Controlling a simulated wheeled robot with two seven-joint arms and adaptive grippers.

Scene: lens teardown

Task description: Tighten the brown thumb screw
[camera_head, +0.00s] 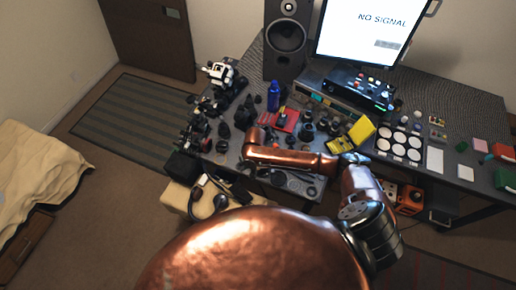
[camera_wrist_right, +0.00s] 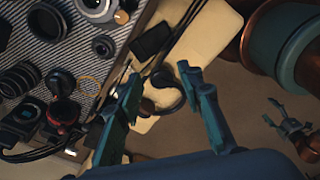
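My right arm (camera_head: 290,158) is copper-coloured and reaches left over the front of the desk in the head view. Its gripper is hard to make out there. In the right wrist view my right gripper (camera_wrist_right: 159,74) is open, with its two teal fingers well apart and nothing between them. It points towards the desk's edge and the pale stool. I cannot pick out the brown thumb screw among the small dark parts in either view. A small teal clawed shape (camera_wrist_right: 293,130) at the right of the wrist view may be my left gripper; its opening is unclear.
The desk (camera_head: 470,105) is crowded with lens parts, a blue bottle (camera_head: 274,96), a red tray (camera_head: 291,121) and a yellow object (camera_head: 361,131). Headphones (camera_head: 211,206) lie on a pale stool (camera_head: 176,196) at its front. A speaker (camera_head: 287,40) and a monitor (camera_head: 365,30) stand behind.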

